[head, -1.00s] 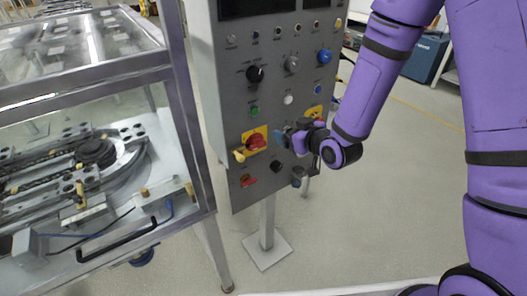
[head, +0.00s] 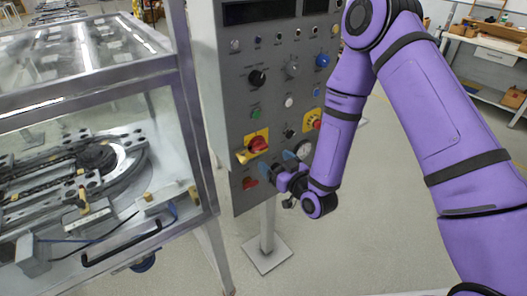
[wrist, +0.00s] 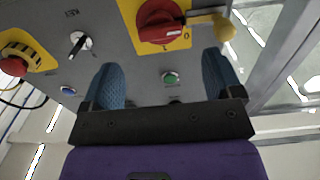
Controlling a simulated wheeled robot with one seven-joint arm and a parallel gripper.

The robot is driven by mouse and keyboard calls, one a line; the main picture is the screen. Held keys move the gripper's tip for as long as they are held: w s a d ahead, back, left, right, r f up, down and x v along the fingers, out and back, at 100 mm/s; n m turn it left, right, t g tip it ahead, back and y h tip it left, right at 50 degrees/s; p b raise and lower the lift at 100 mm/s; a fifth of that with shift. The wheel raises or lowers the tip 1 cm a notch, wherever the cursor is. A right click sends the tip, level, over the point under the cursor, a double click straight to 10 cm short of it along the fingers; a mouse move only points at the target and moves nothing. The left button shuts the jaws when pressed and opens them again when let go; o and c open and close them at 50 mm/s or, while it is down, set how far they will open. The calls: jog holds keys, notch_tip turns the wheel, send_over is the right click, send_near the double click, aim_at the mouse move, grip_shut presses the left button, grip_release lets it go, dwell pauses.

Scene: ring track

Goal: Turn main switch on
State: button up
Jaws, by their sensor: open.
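The main switch (head: 257,143) is a red rotary knob on a yellow plate on the grey control panel, with a yellow padlock-like piece (head: 241,157) at its left. In the wrist view, which is turned over, the red knob (wrist: 160,22) is at the top and the yellow piece (wrist: 224,26) is to its right. My gripper (head: 270,172) is just below the switch in the head view. In the wrist view my gripper (wrist: 163,75) is open and empty, its two blue fingers apart, with the green button in line between them. I cannot tell its distance from the panel.
The panel (head: 236,110) also carries a green button (head: 256,113), a black knob (head: 257,77), an emergency stop (wrist: 14,64) and a lower red knob (head: 249,183). A glass-walled metal cabinet (head: 187,120) stands close at the left. Open floor lies at the right.

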aim_at(262, 149)
jog(key=x, duration=0.6)
jog(key=shift+w+a, duration=0.2)
jog(key=shift+w, duration=0.1)
jog(key=shift+c, duration=0.4)
jog(key=c, duration=0.8)
jog(key=shift+c, duration=0.2)
